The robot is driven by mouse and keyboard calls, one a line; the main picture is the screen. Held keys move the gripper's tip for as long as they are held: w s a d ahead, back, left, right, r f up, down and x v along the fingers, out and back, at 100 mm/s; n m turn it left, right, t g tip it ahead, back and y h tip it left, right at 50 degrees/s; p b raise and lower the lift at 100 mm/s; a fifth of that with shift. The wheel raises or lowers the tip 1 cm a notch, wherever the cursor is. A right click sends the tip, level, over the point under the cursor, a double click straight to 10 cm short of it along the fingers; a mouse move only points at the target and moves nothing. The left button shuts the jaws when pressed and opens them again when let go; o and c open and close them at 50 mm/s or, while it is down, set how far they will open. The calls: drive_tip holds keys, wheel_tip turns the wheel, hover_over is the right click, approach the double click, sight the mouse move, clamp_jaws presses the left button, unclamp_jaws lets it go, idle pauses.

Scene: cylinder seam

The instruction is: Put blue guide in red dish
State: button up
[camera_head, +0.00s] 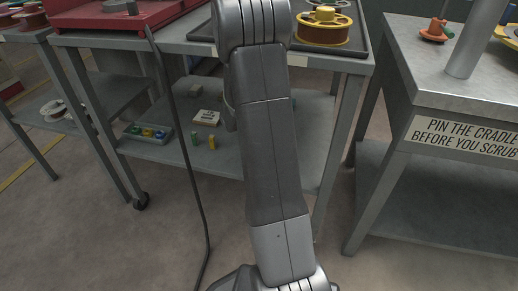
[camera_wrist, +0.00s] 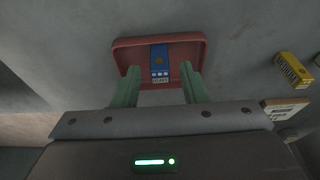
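In the wrist view, a shallow red dish (camera_wrist: 195,45) with a raised rim sits on a grey surface just beyond my fingertips. The blue guide (camera_wrist: 160,57), a narrow block with a pale lettered near end, appears inside the dish, around its middle. Its near end overlaps the near rim; its exact contact with the dish floor is unclear. My gripper (camera_wrist: 160,72) has two green fingers spread apart, one on each side of the guide's near end, with visible gaps. The fingers overlap the dish's near edge in the picture. In the head view, my arm blocks part of the scene.
In the wrist view, a yellow lettered block (camera_wrist: 293,70) and a pale labelled block (camera_wrist: 286,108) lie to the right. A metal bench (camera_head: 450,95) stands right.

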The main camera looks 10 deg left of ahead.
drive_tip(key=p+v, duration=0.2)
drive_tip(key=v, duration=0.5)
drive_tip(key=shift+r, duration=0.1)
drive_tip(key=shift+c, duration=0.2)
idle(0.9)
